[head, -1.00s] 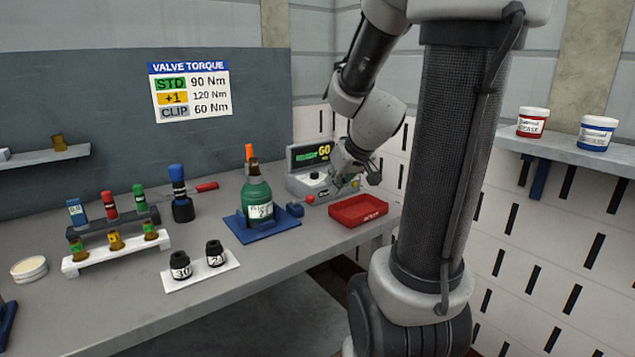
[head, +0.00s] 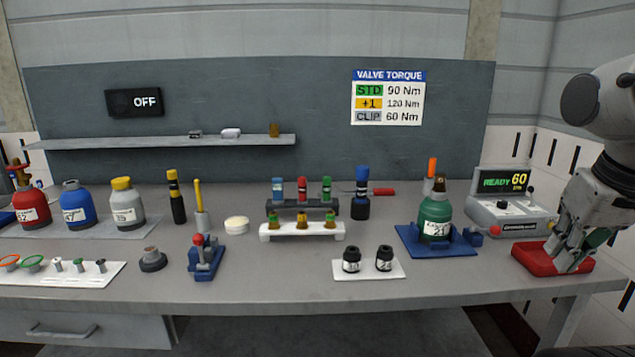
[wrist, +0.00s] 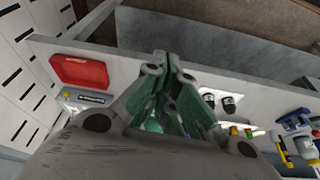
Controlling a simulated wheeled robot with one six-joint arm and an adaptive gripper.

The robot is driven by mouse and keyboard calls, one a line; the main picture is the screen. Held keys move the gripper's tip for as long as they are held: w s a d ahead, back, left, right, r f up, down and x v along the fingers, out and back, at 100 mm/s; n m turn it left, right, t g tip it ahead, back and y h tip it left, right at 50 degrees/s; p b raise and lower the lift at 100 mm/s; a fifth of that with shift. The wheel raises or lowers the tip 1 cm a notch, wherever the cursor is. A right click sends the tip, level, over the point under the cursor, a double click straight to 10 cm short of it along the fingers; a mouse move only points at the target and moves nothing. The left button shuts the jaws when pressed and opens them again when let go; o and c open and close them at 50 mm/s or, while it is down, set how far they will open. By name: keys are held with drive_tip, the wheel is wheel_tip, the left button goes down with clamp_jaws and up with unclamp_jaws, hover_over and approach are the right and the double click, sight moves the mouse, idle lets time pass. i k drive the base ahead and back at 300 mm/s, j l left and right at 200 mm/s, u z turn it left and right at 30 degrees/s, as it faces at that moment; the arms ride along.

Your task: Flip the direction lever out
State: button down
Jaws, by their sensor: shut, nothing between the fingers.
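The grey control console (head: 510,217) stands at the back right of the bench, its screen reading READY 60. A small dark-tipped lever (head: 531,190) sticks up on its right side; I take it for the direction lever, but its setting is too small to read. My gripper (head: 574,268) hangs at the far right, in front of the console and over the red tray (head: 532,258). Its green-padded fingers are shut and empty. In the wrist view my gripper (wrist: 167,58) points toward the bench's front edge, with the console (wrist: 84,98) and red tray (wrist: 80,71) to its left.
A green bottle (head: 434,217) stands in a blue holder (head: 410,240) left of the console. A red button (head: 495,230) is at the console's front left. Two black pots (head: 384,258) stand on a white plate. Coloured cylinders stand at the left. The front bench strip is mostly clear.

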sight(530, 189)
drive_tip(key=z, duration=0.9)
drive_tip(key=i+l+u, duration=0.2)
drive_tip(key=i+l, duration=0.2)
drive_tip(key=i+l+u, duration=0.15)
drive_tip(key=i+l, duration=0.25)
drive_tip(key=l, duration=0.2)
